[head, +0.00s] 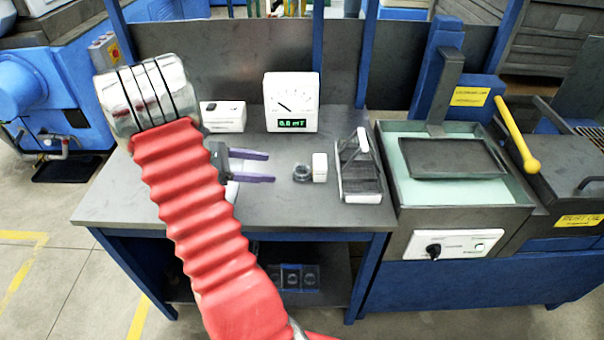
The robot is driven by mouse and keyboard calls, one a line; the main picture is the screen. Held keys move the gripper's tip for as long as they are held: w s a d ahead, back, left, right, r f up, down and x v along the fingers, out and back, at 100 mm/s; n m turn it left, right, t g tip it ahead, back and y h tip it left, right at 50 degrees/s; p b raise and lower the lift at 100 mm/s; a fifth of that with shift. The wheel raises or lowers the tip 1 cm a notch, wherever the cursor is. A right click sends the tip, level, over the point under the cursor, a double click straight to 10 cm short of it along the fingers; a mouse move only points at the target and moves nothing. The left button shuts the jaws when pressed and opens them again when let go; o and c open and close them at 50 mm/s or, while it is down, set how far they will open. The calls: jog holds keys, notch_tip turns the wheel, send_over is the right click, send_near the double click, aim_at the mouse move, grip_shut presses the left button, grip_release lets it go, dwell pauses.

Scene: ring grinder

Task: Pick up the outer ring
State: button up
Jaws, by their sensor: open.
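A small dark ring (302,173) lies on the grey workbench (330,215), just left of a small white block (319,167). It looks like the outer ring, but it is too small to tell its details. My gripper (270,167) is to the left of the ring, with two purple fingers spread apart and pointing right towards it. The fingers are open and empty, and a gap shows between their tips and the ring. My red arm sleeve hides part of the bench on the left.
A gauge with a dial and green display (291,103) stands at the back of the bench, beside a white box (223,116). A wire rack (358,172) stands right of the block. A tank (460,200) adjoins on the right. Several rings lie on the lower shelf (330,258).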

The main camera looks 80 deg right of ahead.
aim_at(296, 170)
jog(key=x, duration=0.6)
jog(key=shift+f, duration=0.1)
jog(key=shift+s+d, duration=0.1)
jog(key=shift+s, duration=0.1)
jog(key=shift+f, duration=0.1)
jog(key=shift+x, duration=2.55)
jog(key=shift+w+d+f, duration=0.15)
jog(key=shift+d+f, duration=0.05)
jog(key=c, duration=1.3)
notch_tip(296, 170, up, 10)
